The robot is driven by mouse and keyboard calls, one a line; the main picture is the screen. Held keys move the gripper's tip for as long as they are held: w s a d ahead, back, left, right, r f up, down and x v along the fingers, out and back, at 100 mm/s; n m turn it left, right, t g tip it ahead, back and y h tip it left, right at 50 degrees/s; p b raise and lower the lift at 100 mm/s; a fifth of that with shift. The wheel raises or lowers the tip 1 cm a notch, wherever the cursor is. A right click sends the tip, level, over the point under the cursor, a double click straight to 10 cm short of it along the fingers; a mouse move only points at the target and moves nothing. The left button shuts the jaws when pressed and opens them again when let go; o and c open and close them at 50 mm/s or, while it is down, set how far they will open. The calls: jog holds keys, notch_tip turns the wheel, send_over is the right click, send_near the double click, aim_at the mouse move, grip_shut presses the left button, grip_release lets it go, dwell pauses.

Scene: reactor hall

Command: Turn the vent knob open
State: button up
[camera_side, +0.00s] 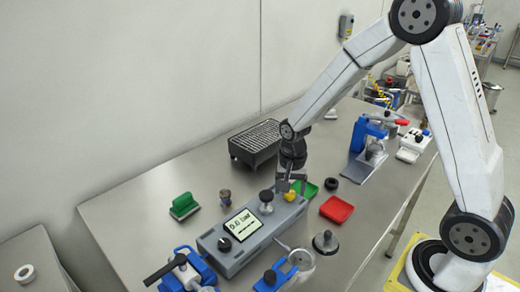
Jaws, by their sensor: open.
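A grey box (256,241) with a lit display reading about 0.0 bar stands on the steel bench. A small yellow knob (290,197) sits at its far right end. A dark round-topped knob (266,197) stands upright just left of it, and a black dial (224,244) is at the near left end. No label shows which one is the vent knob. My gripper (291,187) points down right at the yellow knob, with its jaws open. The jaws partly cover the knob's surroundings; I cannot tell whether they touch it.
Blue clamps (187,270) crowd the near edge. A green-handled block (184,206) sits at left, with bare bench around it.

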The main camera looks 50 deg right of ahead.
aim_at(293, 196)
jog(key=shift+r, duration=3.7)
jog(key=shift+s+a+f+n, duration=0.2)
jog(key=shift+s+a+n, duration=0.1)
jog(key=shift+s+n, duration=0.45)
jog(key=s+a+f+n+t, duration=0.2)
jog(key=s+n, duration=0.6)
jog(key=n, duration=0.1)
jog(key=shift+s+a+f+t, duration=0.2)
jog(key=shift+s+a+t, duration=0.05)
jog(key=shift+t, duration=0.05)
jog(key=shift+w+n, duration=0.1)
jog(key=shift+n, duration=0.15)
